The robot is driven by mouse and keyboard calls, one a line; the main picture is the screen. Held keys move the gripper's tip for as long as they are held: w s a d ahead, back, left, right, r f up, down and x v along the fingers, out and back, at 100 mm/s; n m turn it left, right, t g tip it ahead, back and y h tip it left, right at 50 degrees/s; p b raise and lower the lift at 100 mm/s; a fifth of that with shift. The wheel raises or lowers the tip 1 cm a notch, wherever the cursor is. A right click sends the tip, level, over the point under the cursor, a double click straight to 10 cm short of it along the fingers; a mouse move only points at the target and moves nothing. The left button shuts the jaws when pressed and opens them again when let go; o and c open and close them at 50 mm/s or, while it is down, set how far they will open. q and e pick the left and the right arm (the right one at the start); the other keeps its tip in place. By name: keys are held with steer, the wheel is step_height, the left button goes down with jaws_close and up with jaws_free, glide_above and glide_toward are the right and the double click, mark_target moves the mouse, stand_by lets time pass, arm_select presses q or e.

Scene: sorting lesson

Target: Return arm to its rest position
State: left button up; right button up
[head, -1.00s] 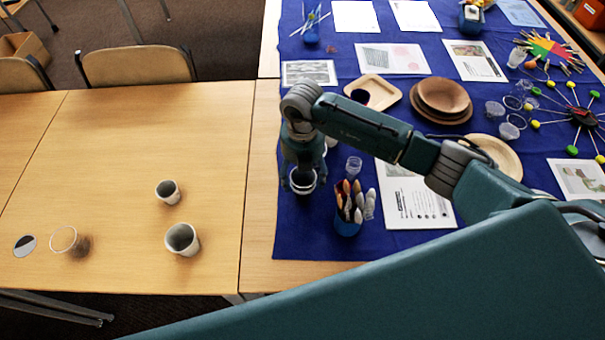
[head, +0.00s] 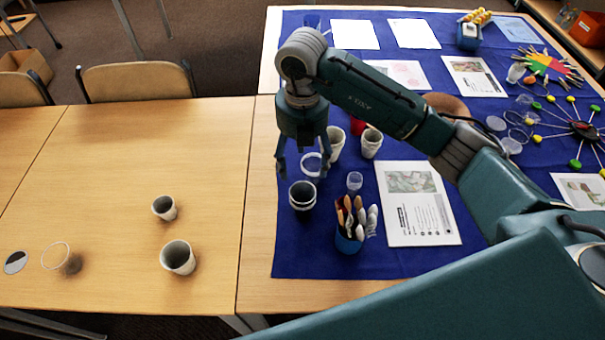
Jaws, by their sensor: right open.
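My right gripper (head: 302,168) is open and empty, pointing down over the left part of the blue cloth. Its fingers are spread above and behind a dark cup with a pale rim (head: 302,196), apart from it as far as I can tell. A clear cup (head: 312,164) shows between the fingers. My right arm reaches in from the right and hides part of the cloth. My left gripper is not in view.
Pale cups (head: 371,142) and a red cup stand right of the gripper. A blue holder of brushes (head: 348,243) and a printed sheet (head: 416,205) are nearer.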

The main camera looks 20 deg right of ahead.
steer(key=shift+r, duration=0.35)
